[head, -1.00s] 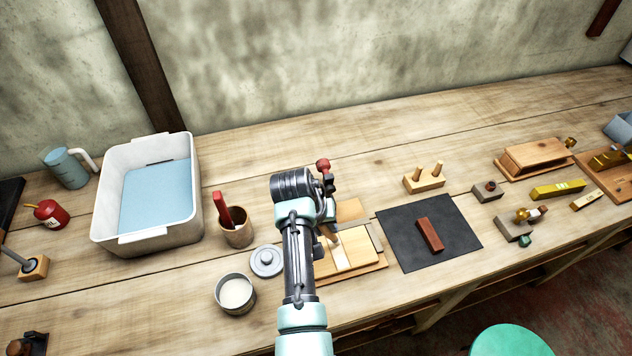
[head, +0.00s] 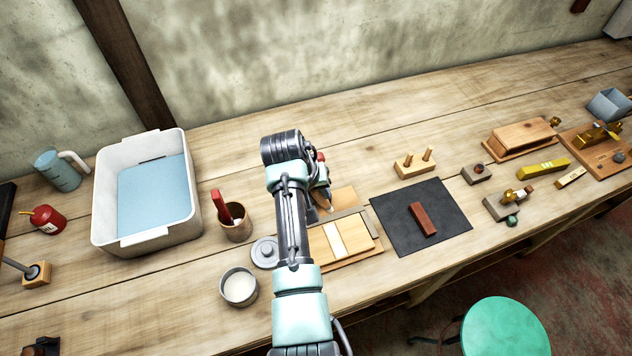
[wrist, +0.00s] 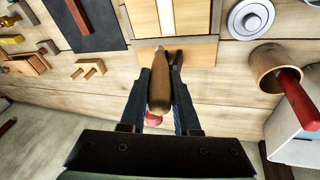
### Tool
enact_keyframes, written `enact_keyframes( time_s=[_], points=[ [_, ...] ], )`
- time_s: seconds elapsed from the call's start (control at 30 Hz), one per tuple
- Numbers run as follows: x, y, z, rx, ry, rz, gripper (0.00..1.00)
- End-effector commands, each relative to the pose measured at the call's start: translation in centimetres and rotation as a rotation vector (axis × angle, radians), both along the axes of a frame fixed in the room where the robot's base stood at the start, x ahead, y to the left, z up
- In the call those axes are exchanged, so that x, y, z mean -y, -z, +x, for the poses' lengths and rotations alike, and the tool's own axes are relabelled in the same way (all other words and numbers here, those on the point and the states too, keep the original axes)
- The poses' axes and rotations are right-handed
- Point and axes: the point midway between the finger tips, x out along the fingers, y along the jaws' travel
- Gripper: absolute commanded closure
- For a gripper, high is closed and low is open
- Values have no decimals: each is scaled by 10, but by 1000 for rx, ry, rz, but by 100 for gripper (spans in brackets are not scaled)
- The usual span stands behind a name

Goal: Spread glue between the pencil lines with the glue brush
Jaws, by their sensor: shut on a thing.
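My gripper (wrist: 161,92) is shut on the glue brush (wrist: 160,80), whose brown wooden handle shows in the wrist view. In the head view my arm partly hides the gripper (head: 321,192), and the brush tip shows near the back edge of the board. The pale wooden board (head: 356,234) lies on a base on the bench. A whitish band (head: 334,239) runs across it; the pencil lines are too fine to make out. The band also shows in the wrist view (wrist: 166,16). An open glue tin (head: 239,286) with white contents stands front left of the board.
A grey lid (head: 265,252) and a cup (head: 236,230) holding a red-handled tool stand left of the board. A white tub (head: 145,234) is farther left. A black mat (head: 393,226) with a reddish block (head: 424,219) lies to the right.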

Motion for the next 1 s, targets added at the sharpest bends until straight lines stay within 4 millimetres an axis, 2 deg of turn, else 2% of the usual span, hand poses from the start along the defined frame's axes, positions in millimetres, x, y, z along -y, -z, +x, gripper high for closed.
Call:
enact_keyframes(
  time_s=[0.03, 0.2, 1.0],
  points=[
    [1, -9, 1, 1, 1, 0, 100],
    [2, -19, 3, 1, 1, 0, 100],
    [2, -19, 3, 1, 0, 0, 100]
  ],
)
